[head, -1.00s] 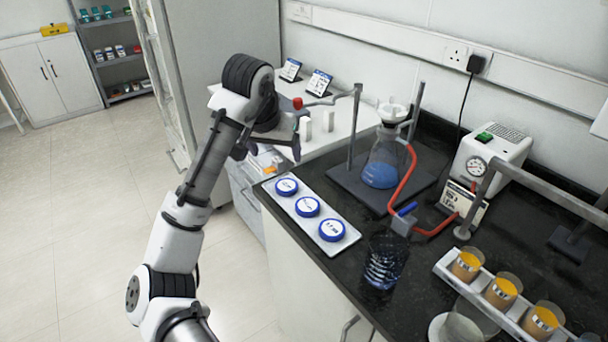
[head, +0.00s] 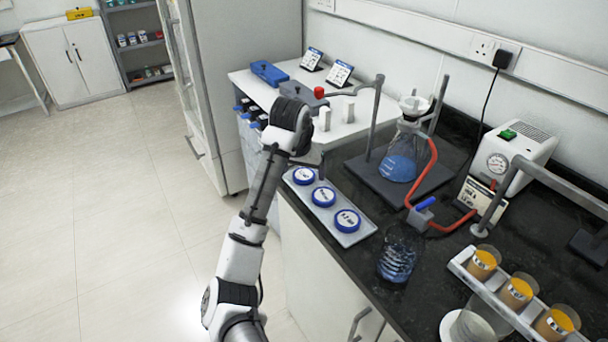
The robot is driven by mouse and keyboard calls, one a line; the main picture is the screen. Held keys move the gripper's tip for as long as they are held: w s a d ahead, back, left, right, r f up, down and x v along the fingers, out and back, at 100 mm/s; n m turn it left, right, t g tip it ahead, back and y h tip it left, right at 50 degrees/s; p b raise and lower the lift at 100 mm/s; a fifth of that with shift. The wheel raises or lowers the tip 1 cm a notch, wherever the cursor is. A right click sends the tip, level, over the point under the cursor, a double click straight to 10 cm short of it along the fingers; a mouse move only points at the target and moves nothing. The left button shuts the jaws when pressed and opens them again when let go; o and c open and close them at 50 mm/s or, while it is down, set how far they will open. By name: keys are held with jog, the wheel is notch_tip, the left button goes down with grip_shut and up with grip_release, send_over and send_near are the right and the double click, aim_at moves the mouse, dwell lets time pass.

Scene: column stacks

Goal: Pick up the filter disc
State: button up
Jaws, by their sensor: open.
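Three round discs with blue rims and white printed labels lie in a row on a pale tray (head: 360,236) at the left edge of the black bench: a far disc (head: 303,175), a middle disc (head: 323,196) and a near disc (head: 347,221). They look like the filter discs; their print is too small to read surely. My gripper (head: 319,163) is just beyond and above the far disc. It is open, and nothing shows in it. The black wrist hides much of it.
A flask of blue liquid (head: 402,165) on a dark stand base is right of the tray. A glass of dark blue liquid (head: 398,255) stands near the tray's near end. Cups with orange contents (head: 482,264) sit in a rack. Floor at left is clear.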

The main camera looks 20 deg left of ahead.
jog(key=shift+w+f, duration=0.2)
jog(key=shift+f, duration=0.3)
jog(key=c, duration=1.1)
jog(key=shift+o, duration=0.2)
jog(key=shift+r, duration=0.1)
jog(key=shift+r, duration=0.45)
jog(key=b+v, duration=0.1)
jog(key=v, duration=0.1)
jog(key=shift+a+r, duration=0.1)
jog(key=shift+r, duration=0.2)
jog(key=s+b, duration=0.2)
jog(key=s, duration=1.5)
jog(key=shift+d, duration=0.3)
